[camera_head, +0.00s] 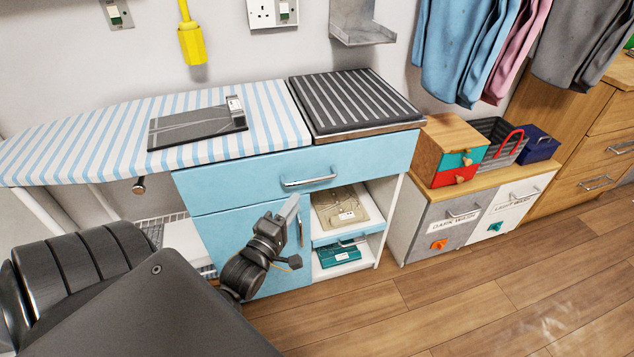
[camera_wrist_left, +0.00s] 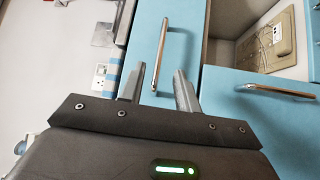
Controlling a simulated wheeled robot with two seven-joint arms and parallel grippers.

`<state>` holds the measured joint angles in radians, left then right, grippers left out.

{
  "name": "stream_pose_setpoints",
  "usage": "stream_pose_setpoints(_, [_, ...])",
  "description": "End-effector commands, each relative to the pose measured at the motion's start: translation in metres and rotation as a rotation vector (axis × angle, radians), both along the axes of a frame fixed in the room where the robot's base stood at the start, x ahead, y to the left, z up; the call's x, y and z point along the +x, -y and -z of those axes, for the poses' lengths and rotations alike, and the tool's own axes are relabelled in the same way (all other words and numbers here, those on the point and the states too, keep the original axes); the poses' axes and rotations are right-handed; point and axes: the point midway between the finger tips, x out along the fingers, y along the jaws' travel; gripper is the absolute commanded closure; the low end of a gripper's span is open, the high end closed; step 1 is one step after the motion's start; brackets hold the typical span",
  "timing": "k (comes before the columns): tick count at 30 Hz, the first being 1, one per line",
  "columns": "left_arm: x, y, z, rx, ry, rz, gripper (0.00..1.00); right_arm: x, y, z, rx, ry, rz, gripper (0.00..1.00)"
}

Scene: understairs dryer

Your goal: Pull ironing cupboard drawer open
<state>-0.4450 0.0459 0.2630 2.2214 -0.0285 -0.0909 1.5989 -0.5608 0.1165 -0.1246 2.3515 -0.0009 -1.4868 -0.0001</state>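The ironing cupboard (camera_head: 235,222) is light blue, under the striped ironing board (camera_head: 220,115). Its wide top drawer (camera_head: 235,180) is shut and has a silver bar handle (camera_head: 310,182). Below it at left is a shut blue door with an upright handle (camera_head: 300,232). My left gripper (camera_head: 287,210) is in front of this door, below the drawer handle. In the left wrist view its fingers (camera_wrist_left: 157,78) are apart and empty. An upright bar handle (camera_wrist_left: 161,55) shows beyond them, and a level handle (camera_wrist_left: 280,91) on a blue front lies to the right. My right gripper is not in view.
Open shelves right of the door hold a beige item (camera_head: 342,207) and a teal box (camera_head: 338,255). Dark and light wash bins (camera_head: 440,225) stand to the right. The wooden floor (camera_head: 400,310) in front is clear. A dark panel (camera_head: 198,126) lies on the board.

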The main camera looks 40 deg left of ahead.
Motion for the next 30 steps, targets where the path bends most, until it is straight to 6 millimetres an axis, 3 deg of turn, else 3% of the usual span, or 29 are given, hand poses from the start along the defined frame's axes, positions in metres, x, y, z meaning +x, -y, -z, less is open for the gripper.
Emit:
stream_pose_setpoints(15, [0.085, -0.015, -0.011, 0.002, 0.002, 0.000, 0.67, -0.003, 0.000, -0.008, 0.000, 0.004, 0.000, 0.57])
stream_pose_setpoints(21, [0.098, -0.017, -0.012, 0.002, -0.001, 0.000, 0.67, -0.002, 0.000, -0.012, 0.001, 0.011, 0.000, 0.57])
stream_pose_setpoints(30, [0.099, -0.017, -0.013, 0.002, -0.001, 0.000, 0.70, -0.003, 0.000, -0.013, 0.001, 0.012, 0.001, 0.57])
